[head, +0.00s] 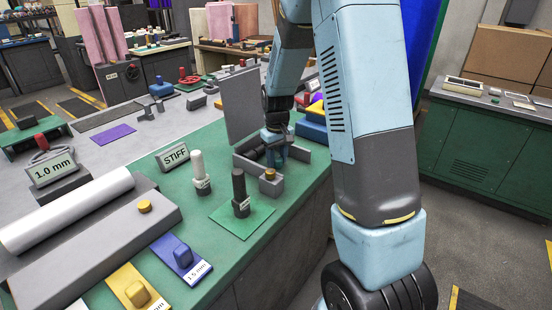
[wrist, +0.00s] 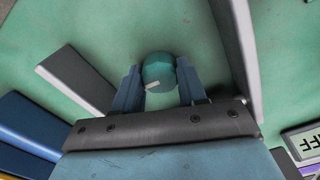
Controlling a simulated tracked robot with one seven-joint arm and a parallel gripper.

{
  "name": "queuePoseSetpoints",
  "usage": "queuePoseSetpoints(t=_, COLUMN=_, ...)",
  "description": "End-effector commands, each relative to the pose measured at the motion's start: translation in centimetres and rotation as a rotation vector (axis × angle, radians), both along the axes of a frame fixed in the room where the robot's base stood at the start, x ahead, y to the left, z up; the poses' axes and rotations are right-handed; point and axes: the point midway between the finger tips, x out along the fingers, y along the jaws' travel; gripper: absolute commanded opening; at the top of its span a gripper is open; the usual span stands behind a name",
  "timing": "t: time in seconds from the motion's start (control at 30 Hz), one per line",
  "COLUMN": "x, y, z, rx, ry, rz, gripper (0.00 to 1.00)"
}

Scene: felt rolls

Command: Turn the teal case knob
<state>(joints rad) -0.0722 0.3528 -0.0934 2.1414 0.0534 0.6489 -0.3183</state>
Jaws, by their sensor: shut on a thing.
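The teal case knob (wrist: 160,70) is round, with a short white mark near its lower left edge in the wrist view. My gripper (wrist: 158,84) has its two blue fingers on either side of the knob and is shut on it. In the head view my gripper (head: 276,150) points down into the grey open case (head: 247,166), beside its upright grey lid (head: 241,104). There the fingers hide the knob, and I cannot make it out. Grey case walls also show in the wrist view, on the left and right of the fingers.
A small grey block with a brown knob (head: 270,175) stands close in front of the case. A STIFF sign (head: 174,156), a white post (head: 198,168) and a dark post (head: 240,190) stand to the left. Blue blocks (head: 312,130) lie to the right.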

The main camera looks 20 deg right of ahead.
Motion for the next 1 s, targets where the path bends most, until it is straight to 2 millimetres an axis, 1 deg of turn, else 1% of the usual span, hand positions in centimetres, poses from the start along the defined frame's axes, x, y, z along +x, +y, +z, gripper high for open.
queuePoseSetpoints(t=0.2, x=-0.1, y=0.1, z=-0.1, rx=0.001, ry=0.004, rz=0.002, gripper=0.11)
queuePoseSetpoints(t=0.23, x=-0.1, y=0.1, z=-0.1, rx=0.001, ry=0.004, rz=0.002, gripper=0.42)
queuePoseSetpoints(t=0.5, x=-0.1, y=0.0, z=0.0, rx=0.000, ry=0.002, rz=0.002, gripper=0.67)
queuePoseSetpoints(t=0.8, x=0.0, y=0.0, z=0.3, rx=0.000, ry=0.000, rz=0.002, gripper=0.67)
queuePoseSetpoints(t=0.87, x=0.0, y=0.0, z=0.8, rx=0.000, ry=-0.001, rz=0.001, gripper=0.67)
queuePoseSetpoints(t=1.0, x=0.0, y=0.0, z=2.8, rx=0.001, ry=-0.002, rz=0.001, gripper=0.67)
